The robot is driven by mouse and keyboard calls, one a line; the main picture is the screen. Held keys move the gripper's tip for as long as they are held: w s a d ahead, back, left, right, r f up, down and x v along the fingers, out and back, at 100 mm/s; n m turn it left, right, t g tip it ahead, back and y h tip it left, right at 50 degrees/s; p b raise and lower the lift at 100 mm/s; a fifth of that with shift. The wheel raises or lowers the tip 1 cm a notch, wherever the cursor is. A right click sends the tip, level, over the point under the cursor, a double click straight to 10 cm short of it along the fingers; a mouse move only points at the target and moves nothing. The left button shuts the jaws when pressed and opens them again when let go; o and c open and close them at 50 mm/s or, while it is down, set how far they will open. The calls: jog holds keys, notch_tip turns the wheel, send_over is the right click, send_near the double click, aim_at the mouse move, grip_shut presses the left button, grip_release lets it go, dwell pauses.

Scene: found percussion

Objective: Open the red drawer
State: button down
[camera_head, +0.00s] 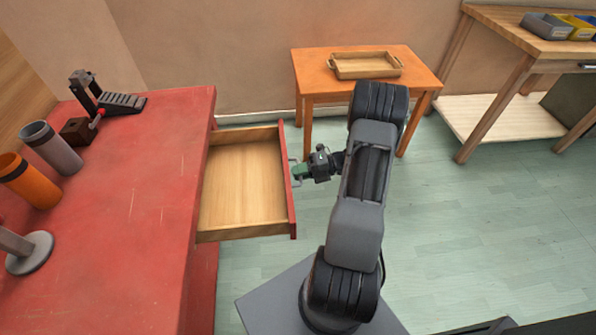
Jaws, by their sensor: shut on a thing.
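The red drawer (289,205) stands pulled out from the right side of the red cabinet (150,200). Its wooden inside (243,185) shows and is empty. A thin grey handle (293,163) sits on the outer face of its red front. My gripper (299,172) is at the drawer front, shut on the handle. The fingertips hide part of the handle.
On the cabinet top are a grey cup (52,148), an orange cup (28,181), a grey round-based stand (28,252) and a black pedal-like device (121,104). An orange table (420,75) holds a wooden tray (365,66). A workbench (500,18) stands at right. Green floor is clear at right.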

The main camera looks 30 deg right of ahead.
jog(key=shift+w+d+r, duration=0.1)
jog(key=shift+w+d, duration=0.05)
jog(key=c, duration=1.2)
grip_release()
jog(key=v, duration=1.4)
jog(key=shift+p, duration=0.3)
